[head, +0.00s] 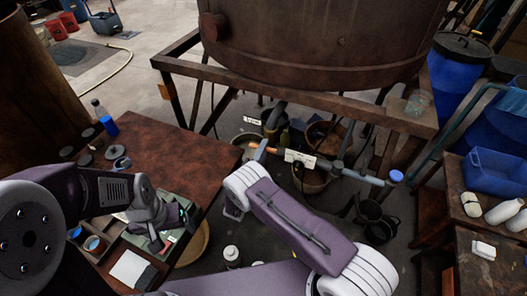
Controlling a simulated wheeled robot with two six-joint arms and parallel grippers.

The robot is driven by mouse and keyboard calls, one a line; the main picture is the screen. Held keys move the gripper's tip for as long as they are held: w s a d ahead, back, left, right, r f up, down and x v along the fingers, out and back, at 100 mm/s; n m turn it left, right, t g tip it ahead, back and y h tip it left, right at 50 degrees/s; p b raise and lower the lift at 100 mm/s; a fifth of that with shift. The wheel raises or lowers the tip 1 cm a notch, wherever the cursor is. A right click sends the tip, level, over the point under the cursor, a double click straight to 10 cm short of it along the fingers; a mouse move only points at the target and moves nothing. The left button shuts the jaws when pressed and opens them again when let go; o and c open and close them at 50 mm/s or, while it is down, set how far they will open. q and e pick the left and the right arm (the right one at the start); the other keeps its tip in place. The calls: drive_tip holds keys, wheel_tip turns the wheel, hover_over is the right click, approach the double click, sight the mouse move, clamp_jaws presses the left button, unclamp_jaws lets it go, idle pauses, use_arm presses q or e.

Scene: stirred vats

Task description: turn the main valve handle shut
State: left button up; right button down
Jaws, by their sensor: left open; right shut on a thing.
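The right arm crosses the lower middle of the head view, its wrist bending down near the table's right edge. Its jaws are hidden behind its own links, so what they hold does not show. My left gripper (186,215) is open over a green-and-grey tray at the table's front. A pipe (362,176) with a blue end cap (396,176) runs under the big vat, past a white label (300,159).
The rusty vat (310,40) stands on a metal frame (290,94) across the back. The brown table (150,158) carries a blue cup (109,126), dark discs and a bottle. Blue drums (455,70) and a blue tub (492,170) stand at right. Buckets crowd the floor below the vat.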

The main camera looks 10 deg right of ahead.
drive_tip(key=shift+r+m, duration=0.1)
drive_tip(key=shift+m, duration=0.5)
drive_tip(key=c, duration=1.3)
unclamp_jaws()
drive_tip(key=b+v, duration=0.2)
drive_tip(key=v, duration=0.7)
drive_tip(key=shift+a, duration=0.1)
